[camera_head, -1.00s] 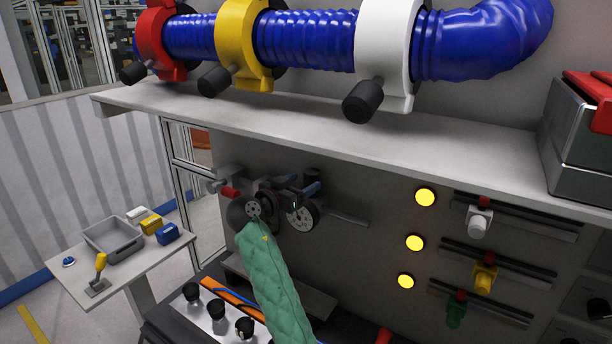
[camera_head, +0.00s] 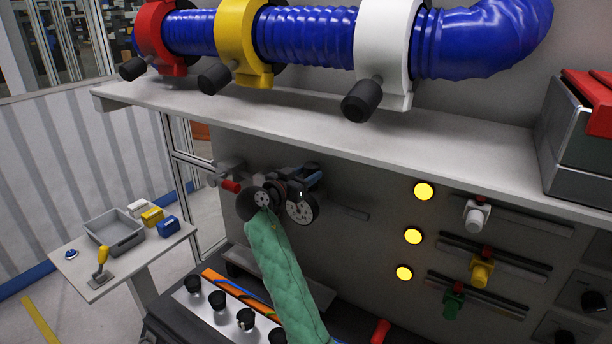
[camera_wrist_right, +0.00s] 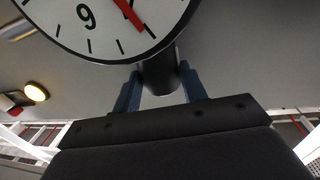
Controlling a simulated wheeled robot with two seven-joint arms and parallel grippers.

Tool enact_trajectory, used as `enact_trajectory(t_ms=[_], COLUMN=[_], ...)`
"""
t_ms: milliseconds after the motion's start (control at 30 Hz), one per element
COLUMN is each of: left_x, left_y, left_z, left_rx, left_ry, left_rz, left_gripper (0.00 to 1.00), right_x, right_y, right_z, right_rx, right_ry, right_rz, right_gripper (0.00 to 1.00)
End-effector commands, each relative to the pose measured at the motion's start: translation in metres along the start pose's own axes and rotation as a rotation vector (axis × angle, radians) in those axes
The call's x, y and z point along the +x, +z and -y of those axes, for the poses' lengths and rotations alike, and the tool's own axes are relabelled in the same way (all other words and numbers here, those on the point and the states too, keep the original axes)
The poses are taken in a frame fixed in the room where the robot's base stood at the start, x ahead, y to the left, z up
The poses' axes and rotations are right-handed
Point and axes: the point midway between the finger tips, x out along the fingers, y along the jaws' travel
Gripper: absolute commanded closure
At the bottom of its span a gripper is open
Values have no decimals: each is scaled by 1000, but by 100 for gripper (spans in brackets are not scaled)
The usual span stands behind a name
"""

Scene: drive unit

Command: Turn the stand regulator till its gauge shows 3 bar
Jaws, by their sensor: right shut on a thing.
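The stand regulator's round white gauge (camera_wrist_right: 105,28) fills the top of the right wrist view, cut off by the frame. A digit that looks like a 9 in this view shows left of the red needle (camera_wrist_right: 133,16), which points to the lower right. Other numerals are cut off or hidden, so I cannot tell the pressure. Below the dial is the regulator's dark knob (camera_wrist_right: 160,74). My right gripper (camera_wrist_right: 160,88) is shut on this knob, one blue finger on each side. In the head view my right gripper (camera_head: 305,180) is at the back panel by the gauge.
A grey shelf (camera_head: 330,122) with a blue hose (camera_head: 305,40) in coloured clamps overhangs the work area. Yellow lamps (camera_head: 413,236) and sliding valves (camera_head: 481,270) are to the right. A side table (camera_head: 110,270) stands at left. Dark knobs (camera_head: 218,300) sit below my arm.

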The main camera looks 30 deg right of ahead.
Motion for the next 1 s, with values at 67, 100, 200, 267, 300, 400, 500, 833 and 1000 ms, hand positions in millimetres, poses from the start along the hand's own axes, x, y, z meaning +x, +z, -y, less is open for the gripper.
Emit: enact_trajectory(t_ms=[67,100,200,267,300,400,500,833,1000], left_x=[10,14,25,25,25,24,23,22,22], left_y=[0,0,-8,-28,-38,-54,-60,-66,-66], left_z=[0,0,2,5,6,5,4,4,3], left_rx=[0,0,0,0,0,-1,-1,-1,-1], left_ry=[0,0,-2,-5,-5,-5,-5,-4,-3], left_rz=[1,2,-4,-22,-29,-38,-40,-44,-43], left_gripper=[64,64,64,64,64,64,64,64,64], right_x=[0,0,0,1,1,1,2,2,2], right_y=[4,6,7,6,5,3,1,0,0], right_z=[-1,-2,-4,-5,-6,-7,-8,-9,-9], right_rx=[2,2,3,4,4,3,1,0,0], right_ry=[-28,-47,-113,-162,-193,-263,-321,-385,-384], right_rz=[1,2,1,2,1,0,1,-2,-2], right_gripper=[81,81,81,81,81,81,81,81,81])
